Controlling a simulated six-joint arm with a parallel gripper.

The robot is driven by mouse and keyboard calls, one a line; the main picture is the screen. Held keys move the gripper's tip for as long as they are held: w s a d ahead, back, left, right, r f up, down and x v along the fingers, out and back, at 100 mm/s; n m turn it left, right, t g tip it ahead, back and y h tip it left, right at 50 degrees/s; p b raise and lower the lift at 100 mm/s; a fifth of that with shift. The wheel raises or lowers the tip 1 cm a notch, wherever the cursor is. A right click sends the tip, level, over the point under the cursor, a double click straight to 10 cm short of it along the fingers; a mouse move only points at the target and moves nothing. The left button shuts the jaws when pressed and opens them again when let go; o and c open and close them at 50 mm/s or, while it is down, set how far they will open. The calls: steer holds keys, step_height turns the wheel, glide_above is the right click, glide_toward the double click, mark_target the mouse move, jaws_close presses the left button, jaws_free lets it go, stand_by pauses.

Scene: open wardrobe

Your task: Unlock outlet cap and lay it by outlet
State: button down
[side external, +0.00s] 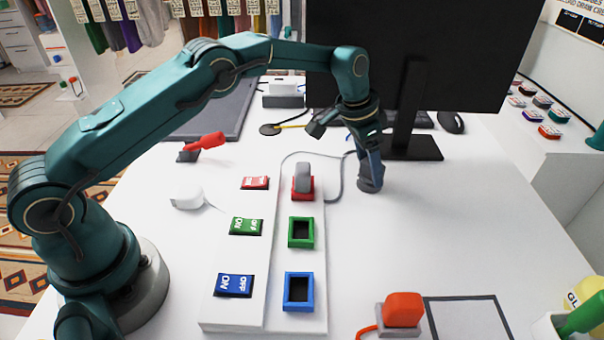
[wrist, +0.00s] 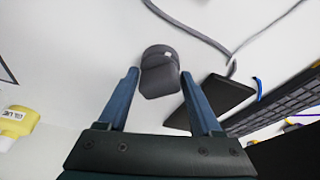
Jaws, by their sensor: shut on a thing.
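My gripper (side external: 369,160) points down at the table, right of the power strip. It is shut on a dark grey cap (side external: 370,185), which is at the tabletop. In the wrist view the grey cap (wrist: 160,80) sits between the two blue fingers of my gripper (wrist: 160,73). The white power strip (side external: 265,315) has red, green and blue outlets. The green outlet (side external: 301,232) and the blue outlet (side external: 298,291) are uncovered and empty. The red outlet (side external: 303,195) has a lighter grey plug (side external: 303,178) standing in it.
A monitor stand (side external: 412,147) is close behind my gripper on the right. A grey cable (side external: 338,180) runs between the strip and the cap. An orange plug (side external: 402,309) and a black outlined square (side external: 467,320) are at the front right. Open table lies right of the strip.

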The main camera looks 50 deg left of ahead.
steer(key=n, duration=0.3)
steer(key=shift+y, duration=0.4)
steer(key=n, duration=0.2)
steer(key=n+y, duration=0.1)
steer(key=n, duration=0.1)
steer(key=shift+w+a+n, duration=0.1)
steer(key=shift+a+n, duration=0.1)
steer(key=shift+n, duration=0.1)
jaws_free()
steer(key=shift+d, duration=0.1)
steer(key=shift+r, duration=0.1)
steer(key=shift+d+r, duration=0.1)
steer(key=shift+r, duration=0.2)
steer(key=v, duration=0.7)
steer(key=shift+s, duration=0.35)
